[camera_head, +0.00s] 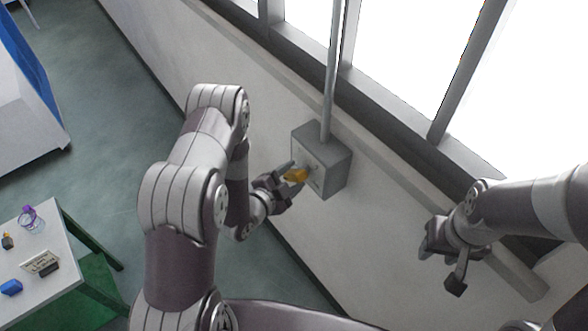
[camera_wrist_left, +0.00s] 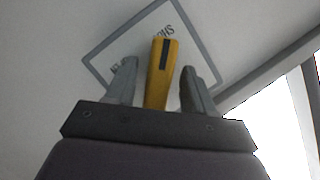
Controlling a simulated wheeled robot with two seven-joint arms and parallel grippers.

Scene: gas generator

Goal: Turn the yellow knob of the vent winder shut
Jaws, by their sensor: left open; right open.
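The yellow knob (camera_head: 296,175) sticks out from the front of the grey vent winder box (camera_head: 333,166) on the wall. In the left wrist view the knob (camera_wrist_left: 162,75) is a yellow bar with a dark stripe, in front of a framed plate with partly hidden lettering (camera_wrist_left: 118,68). My left gripper (camera_head: 284,177) is at the knob, and in the wrist view its two fingers (camera_wrist_left: 157,88) stand on either side of the bar with gaps. It is open. My right gripper (camera_head: 443,266) is open and empty, lower right, away from the box.
A grey rod (camera_head: 331,75) runs up from the box beside the windows. A wall ledge (camera_head: 400,185) runs below the windows. A white table (camera_head: 45,258) with small items stands at lower left. The green floor (camera_head: 95,120) between is clear.

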